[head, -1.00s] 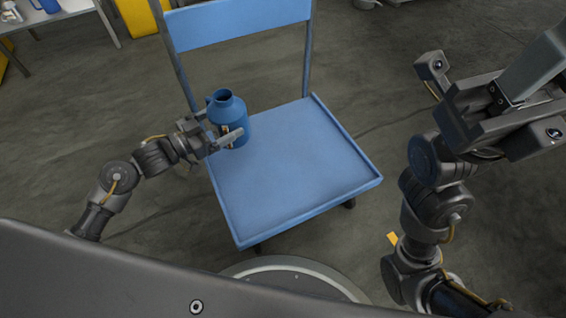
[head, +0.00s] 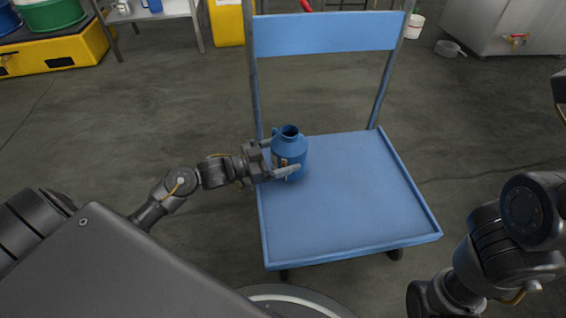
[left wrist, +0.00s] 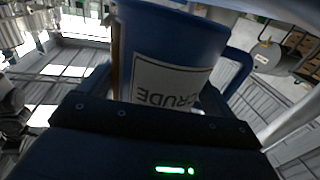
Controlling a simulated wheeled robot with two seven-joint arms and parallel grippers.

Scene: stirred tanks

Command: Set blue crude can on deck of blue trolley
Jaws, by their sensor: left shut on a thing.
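The blue crude can (head: 291,150) is upright at the left side of the blue trolley's deck (head: 350,205), near the back corner. In the left wrist view the can (left wrist: 170,50) fills the upper middle, with a white label reading CRUDE upside down and a blue handle at its right. My left gripper (head: 280,160) is shut on the can from the left. Whether the can's base touches the deck cannot be told. Of my right arm, only links show at the right edge of the head view; its gripper is out of view.
The trolley's blue push-handle panel (head: 325,34) stands on posts behind the deck. Most of the deck is bare. A yellow bunded pallet (head: 60,50) with drums stands back left, beside a table. A grey metal cabinet (head: 500,50) and a white bucket (head: 415,27) stand back right.

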